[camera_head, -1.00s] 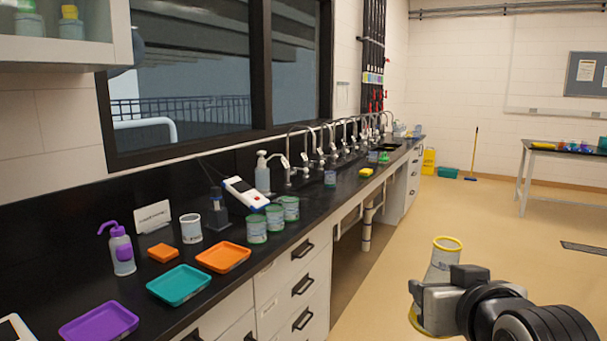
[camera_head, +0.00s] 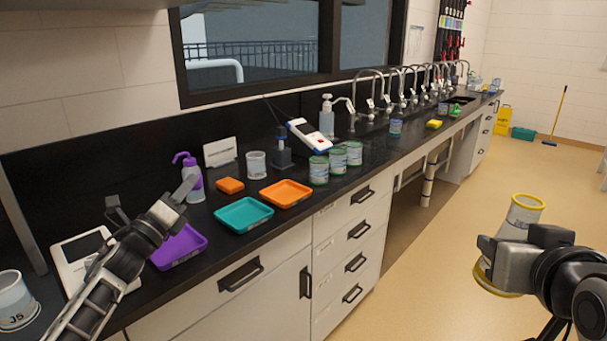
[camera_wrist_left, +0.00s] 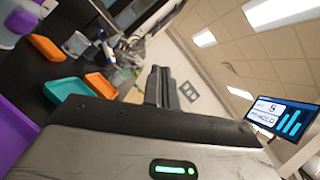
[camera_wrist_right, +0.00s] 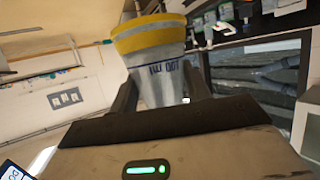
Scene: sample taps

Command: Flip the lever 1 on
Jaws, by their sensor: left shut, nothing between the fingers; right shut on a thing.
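A row of curved metal taps (camera_head: 410,88) with small white tags stands along the back of the black counter. Their levers are too small to tell apart, and I cannot tell which is lever 1. My left gripper (camera_head: 187,188) is over the near part of the counter, far from the taps, by the purple-topped wash bottle. Its fingers are shut and empty in the left wrist view (camera_wrist_left: 162,86). My right gripper (camera_head: 500,252) is shut on a pale container (camera_head: 519,217) with yellow bands, over the floor. The container also shows in the right wrist view (camera_wrist_right: 157,75).
The counter holds a purple tray (camera_head: 180,247), a teal tray (camera_head: 243,214), an orange tray (camera_head: 286,193), several labelled tins (camera_head: 337,162), a white pump bottle (camera_head: 327,117) and a wash bottle (camera_head: 187,177). Open floor (camera_head: 450,220) lies right of the drawers.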

